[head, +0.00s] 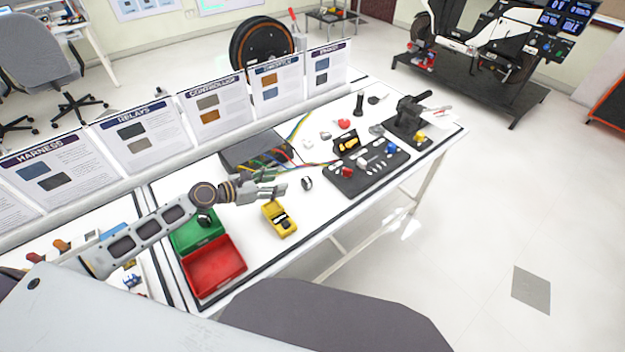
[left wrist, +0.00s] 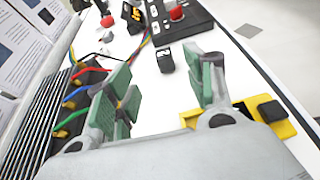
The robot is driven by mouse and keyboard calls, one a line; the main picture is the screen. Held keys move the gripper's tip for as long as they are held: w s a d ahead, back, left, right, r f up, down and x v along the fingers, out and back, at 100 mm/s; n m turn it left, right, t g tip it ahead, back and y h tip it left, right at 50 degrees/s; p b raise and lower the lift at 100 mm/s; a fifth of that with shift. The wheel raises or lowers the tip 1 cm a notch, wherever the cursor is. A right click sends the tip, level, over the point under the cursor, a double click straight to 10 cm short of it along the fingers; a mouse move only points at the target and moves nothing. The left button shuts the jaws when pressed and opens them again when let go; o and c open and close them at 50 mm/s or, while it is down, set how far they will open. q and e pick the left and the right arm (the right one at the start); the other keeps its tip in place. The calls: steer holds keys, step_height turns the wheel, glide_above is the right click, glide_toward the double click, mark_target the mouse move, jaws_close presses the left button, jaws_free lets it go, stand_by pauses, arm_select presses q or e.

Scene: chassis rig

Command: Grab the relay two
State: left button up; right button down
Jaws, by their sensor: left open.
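A small black block with pale marks (head: 307,183), which looks like the relay, sits alone on the white table. In the left wrist view the block (left wrist: 165,58) lies ahead, in the gap between the finger pads. I cannot read its number. My left gripper (head: 283,183) is open with nothing between its fingers, just left of the block and apart from it. In the left wrist view its green-padded fingers (left wrist: 165,75) are spread wide. My right gripper is not in view.
Green (head: 198,232) and red (head: 214,268) bins lie to the left. A dark finned box (head: 256,150) with coloured wires is behind. A black tray of parts (head: 368,172) lies to the right. Label boards line the back.

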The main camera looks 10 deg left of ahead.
mark_target(309, 178)
arm_select(q)
steer(key=shift+w+f, duration=0.15)
steer(key=shift+f, duration=0.3)
steer(key=shift+d, duration=0.1)
steer(key=shift+w+d+f, duration=0.15)
steer(key=shift+w+d, duration=0.1)
steer(key=shift+w, duration=0.05)
steer(key=shift+w+d+f, duration=0.15)
steer(key=shift+w+d, duration=0.2)
steer(key=shift+x, duration=3.05)
steer(key=shift+d+f, duration=0.1)
steer(key=shift+f, duration=0.05)
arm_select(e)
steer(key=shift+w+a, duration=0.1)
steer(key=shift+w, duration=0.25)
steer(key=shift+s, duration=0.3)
